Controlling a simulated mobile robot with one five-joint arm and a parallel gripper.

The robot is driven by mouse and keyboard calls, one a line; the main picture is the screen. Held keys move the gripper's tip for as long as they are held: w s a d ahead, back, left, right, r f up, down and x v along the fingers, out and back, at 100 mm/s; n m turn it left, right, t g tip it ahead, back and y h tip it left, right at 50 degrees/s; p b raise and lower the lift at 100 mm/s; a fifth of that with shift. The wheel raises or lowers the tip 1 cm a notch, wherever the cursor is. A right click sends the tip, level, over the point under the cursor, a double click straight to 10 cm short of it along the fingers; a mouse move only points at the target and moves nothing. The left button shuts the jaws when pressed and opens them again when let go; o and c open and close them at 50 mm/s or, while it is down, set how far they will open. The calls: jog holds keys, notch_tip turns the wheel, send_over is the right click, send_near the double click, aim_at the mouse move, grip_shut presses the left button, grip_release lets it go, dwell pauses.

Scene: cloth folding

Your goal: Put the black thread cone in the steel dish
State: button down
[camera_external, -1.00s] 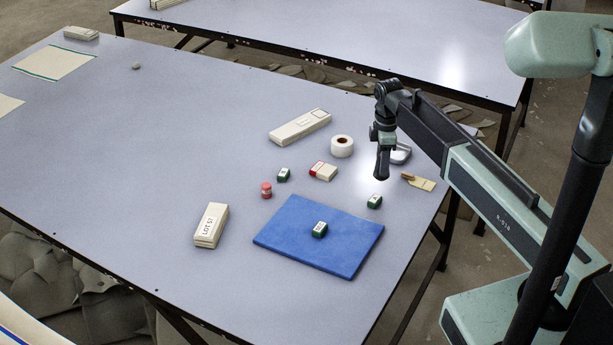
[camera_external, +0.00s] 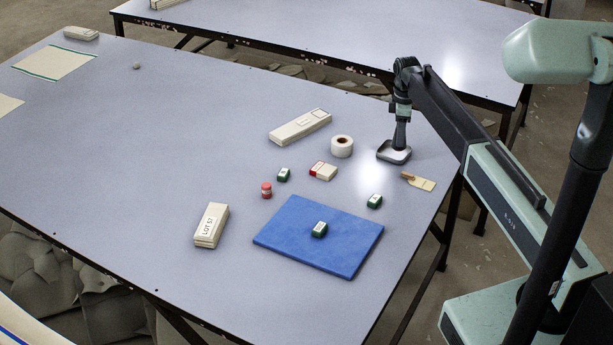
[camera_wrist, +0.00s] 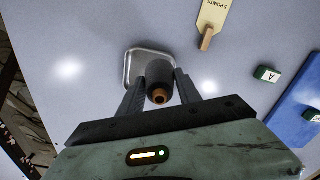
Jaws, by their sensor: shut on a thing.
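The steel dish (camera_external: 394,154) stands on the table near its right far edge; it also shows in the wrist view (camera_wrist: 136,57). My gripper (camera_external: 399,143) is above the dish, pointing down. In the wrist view my gripper (camera_wrist: 160,80) is shut on the black thread cone (camera_wrist: 160,76), whose brown tip faces the camera. The cone is over the dish and covers part of it. I cannot tell whether the cone touches the dish floor. In the external view the cone is hard to tell apart from my dark fingers.
A white tape roll (camera_external: 342,146) stands left of the dish. A tag with a brown end (camera_external: 418,181) lies to the right.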

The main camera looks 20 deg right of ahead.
jog(key=shift+w+f, duration=0.1)
jog(key=shift+w, duration=1.2)
notch_tip(320, 180, down, 4)
jog(key=b, duration=0.4)
jog(key=shift+w, duration=0.15)
jog(key=shift+r, duration=0.25)
jog(key=shift+f, duration=0.15)
jog(key=c, duration=0.8)
grip_release()
jog(key=shift+c, duration=0.2)
